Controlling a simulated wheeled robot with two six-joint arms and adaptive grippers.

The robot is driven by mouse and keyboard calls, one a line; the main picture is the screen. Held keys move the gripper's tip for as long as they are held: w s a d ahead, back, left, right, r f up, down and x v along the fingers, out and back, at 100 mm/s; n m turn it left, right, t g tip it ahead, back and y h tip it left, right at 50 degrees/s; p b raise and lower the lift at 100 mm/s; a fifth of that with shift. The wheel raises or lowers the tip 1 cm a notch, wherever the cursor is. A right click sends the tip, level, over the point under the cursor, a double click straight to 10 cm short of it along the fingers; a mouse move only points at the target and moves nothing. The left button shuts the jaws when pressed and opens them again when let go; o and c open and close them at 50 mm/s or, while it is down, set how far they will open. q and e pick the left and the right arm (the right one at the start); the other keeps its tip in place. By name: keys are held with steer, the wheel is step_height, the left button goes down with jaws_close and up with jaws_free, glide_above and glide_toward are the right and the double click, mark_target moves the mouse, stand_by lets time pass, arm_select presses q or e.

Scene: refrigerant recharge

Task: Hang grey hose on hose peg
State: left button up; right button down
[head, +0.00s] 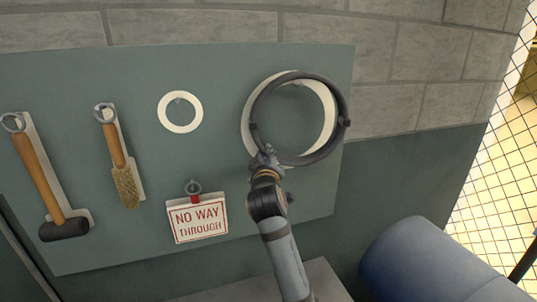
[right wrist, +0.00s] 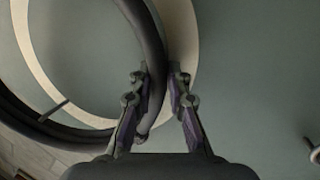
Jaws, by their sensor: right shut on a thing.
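The grey hose (head: 343,104), a dark coiled ring with small ties, is in front of the large white ring outline (head: 246,118) on the green tool board (head: 120,75). My right gripper (head: 266,156) is shut on the coil's lower left part. In the right wrist view the hose (right wrist: 150,45) passes between the two fingers of the gripper (right wrist: 160,82). The coil sits slightly right of the outline. A small hose peg (head: 298,85) shows faintly inside the upper part of the coil. Whether the hose touches the peg or board cannot be told. My left gripper is out of view.
A mallet (head: 40,170), a brush (head: 118,160) and a "NO WAY THROUGH" sign (head: 198,218) hang on the board. A small white ring outline (head: 165,112) is empty. A blue cylinder (head: 430,265) stands at lower right, near a wire fence (head: 500,150).

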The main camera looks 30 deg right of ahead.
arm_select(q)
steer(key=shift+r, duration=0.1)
arm_select(e)
steer(key=shift+w+r, duration=0.15)
steer(key=shift+r, duration=0.5)
steer(key=shift+w, duration=0.15)
steer(key=shift+w+f, duration=0.15)
steer(key=shift+w, duration=0.15)
steer(key=shift+s, duration=0.1)
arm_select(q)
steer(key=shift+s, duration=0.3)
